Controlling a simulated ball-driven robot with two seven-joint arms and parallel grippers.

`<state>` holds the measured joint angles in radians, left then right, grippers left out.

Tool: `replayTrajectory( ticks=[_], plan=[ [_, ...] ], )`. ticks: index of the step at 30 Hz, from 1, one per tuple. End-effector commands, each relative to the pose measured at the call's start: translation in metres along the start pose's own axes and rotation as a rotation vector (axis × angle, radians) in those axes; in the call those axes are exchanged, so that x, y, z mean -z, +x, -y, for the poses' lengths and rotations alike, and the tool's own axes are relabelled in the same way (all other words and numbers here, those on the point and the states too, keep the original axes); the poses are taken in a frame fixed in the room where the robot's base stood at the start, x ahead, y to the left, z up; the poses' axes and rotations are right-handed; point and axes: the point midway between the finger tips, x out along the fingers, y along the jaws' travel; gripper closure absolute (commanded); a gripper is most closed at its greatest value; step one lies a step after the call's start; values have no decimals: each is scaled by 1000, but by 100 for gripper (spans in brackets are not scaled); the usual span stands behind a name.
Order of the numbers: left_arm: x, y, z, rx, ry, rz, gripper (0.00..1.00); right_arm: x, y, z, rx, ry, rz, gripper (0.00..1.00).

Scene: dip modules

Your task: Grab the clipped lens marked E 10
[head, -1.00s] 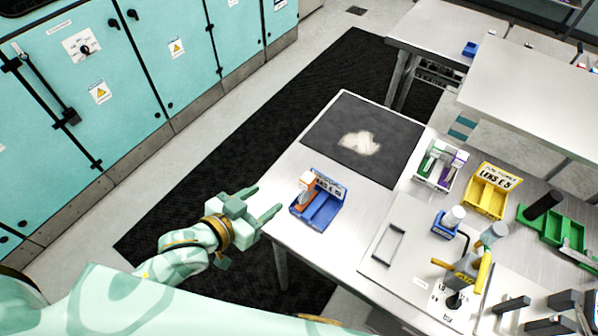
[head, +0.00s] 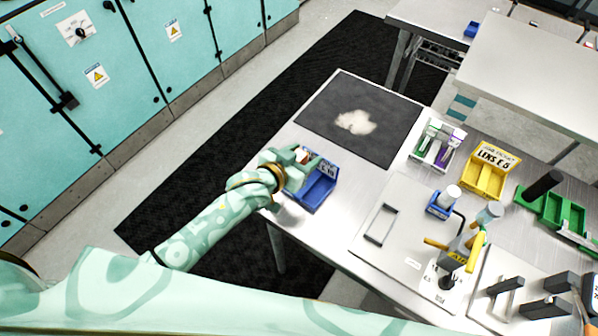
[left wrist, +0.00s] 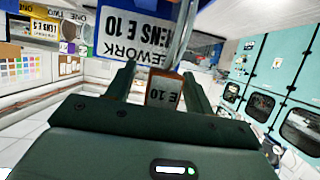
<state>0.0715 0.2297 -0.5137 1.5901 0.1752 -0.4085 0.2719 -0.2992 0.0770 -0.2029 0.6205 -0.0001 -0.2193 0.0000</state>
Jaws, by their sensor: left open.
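The clipped lens marked E 10 (left wrist: 166,97), an orange-brown piece with a pale label, shows between my left gripper's fingers in the left wrist view. The left gripper (left wrist: 160,88) is open, one finger on each side of it; contact cannot be told. In the head view the left gripper (head: 306,160) is over the left part of the blue bin (head: 321,187), hiding most of the lens. The bin's card reading REWORK and LENS E 10 (left wrist: 118,38) is behind the lens in the wrist view. My right gripper is not in view.
A dark mat (head: 385,105) with a pale patch lies behind the bin. A yellow bin (head: 484,183) marked LENS E 5, a white bin (head: 427,155) and a green tray (head: 560,215) stand to the right. A plate with a handle (head: 381,224) lies right of the blue bin.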

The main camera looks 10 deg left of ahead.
Motion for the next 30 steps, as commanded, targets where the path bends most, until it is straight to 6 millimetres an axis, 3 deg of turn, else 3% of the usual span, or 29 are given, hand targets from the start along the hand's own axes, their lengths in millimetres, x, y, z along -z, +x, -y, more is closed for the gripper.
replayTrajectory(
  ticks=[7,8,13,23,30],
  plan=[
    [0,3,0,0,0,0,47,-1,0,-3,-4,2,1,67],
    [0,3,0,0,0,0,53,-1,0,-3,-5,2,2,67],
    [0,3,0,0,0,0,100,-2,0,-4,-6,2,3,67],
    [2,2,0,0,1,-1,100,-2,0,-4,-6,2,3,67],
    [31,-9,0,0,0,-5,100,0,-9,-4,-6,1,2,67]
  ],
)
